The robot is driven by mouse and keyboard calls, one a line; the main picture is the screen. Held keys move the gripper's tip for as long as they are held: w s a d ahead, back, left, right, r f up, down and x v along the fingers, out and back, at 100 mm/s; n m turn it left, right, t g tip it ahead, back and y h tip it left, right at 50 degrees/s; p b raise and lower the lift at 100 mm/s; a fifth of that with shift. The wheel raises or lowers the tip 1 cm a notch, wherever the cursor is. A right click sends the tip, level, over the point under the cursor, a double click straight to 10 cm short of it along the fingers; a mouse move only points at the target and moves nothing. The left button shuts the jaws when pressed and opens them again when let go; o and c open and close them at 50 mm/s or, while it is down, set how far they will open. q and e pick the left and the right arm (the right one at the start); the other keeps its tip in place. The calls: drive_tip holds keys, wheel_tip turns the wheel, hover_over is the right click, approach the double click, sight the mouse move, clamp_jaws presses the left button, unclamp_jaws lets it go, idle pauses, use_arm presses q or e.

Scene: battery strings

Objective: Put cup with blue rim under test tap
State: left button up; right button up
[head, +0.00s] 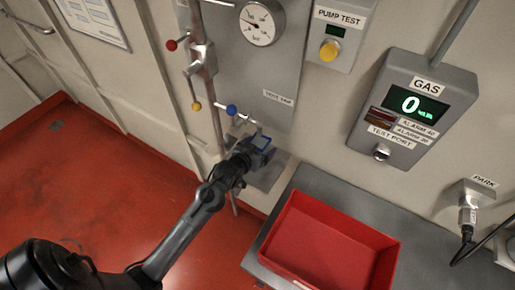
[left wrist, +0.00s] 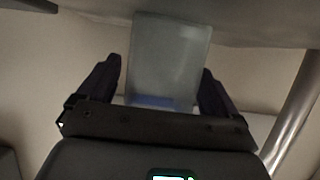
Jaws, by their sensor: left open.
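My left gripper (head: 262,146) is just below the tap, over a small grey shelf (head: 268,176). A cup with a blue rim (head: 262,142) is at its fingertips, mostly hidden by the gripper. In the left wrist view the pale, see-through cup (left wrist: 168,55) stands between the open fingers of the gripper (left wrist: 156,88), its blue band low in the picture. I cannot tell whether the fingers touch it. My right gripper is not in view.
A red tray (head: 322,250), seemingly empty, lies on the grey bench (head: 315,185) to the right. A vertical pipe (head: 214,110) with red and yellow knobs runs left of the tap. A gas panel (head: 412,108) and a pump test box (head: 335,38) are on the wall.

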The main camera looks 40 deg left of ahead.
use_arm(q)
drive_tip(key=shift+r, duration=0.2)
drive_tip(key=v, duration=1.2)
